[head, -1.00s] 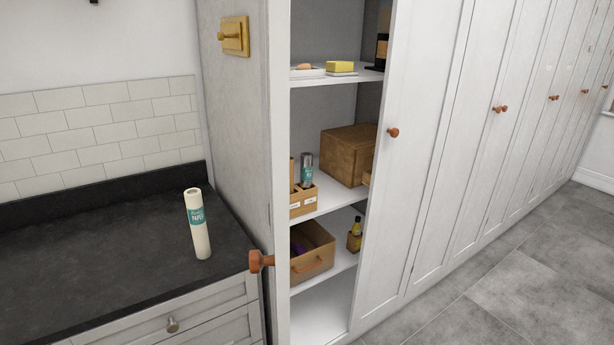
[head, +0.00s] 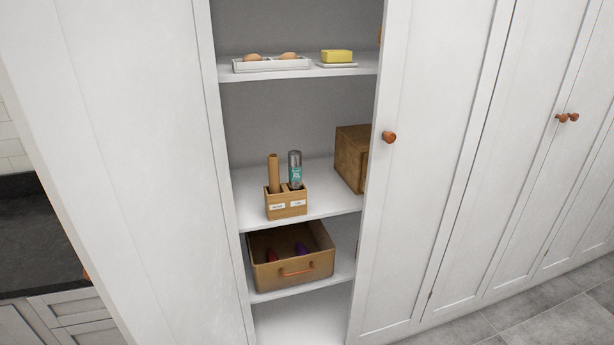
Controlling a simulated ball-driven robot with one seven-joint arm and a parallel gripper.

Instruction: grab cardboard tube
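A brown cardboard tube (head: 274,173) stands upright in the left slot of a small wooden holder (head: 286,207) with white labels. The holder sits on the middle shelf (head: 330,197) of the open cabinet. A grey and teal can-like cylinder (head: 295,168) stands in the right slot, beside the tube. The tube's lower end is hidden inside the holder. My gripper is not in view.
A wooden box (head: 352,157) stands right of the holder, partly behind the cabinet door (head: 400,200). A tray with egg-like items (head: 271,63) and a yellow block (head: 337,56) are above. A drawer-like bin (head: 290,270) is below. A pale panel (head: 120,150) bounds the left.

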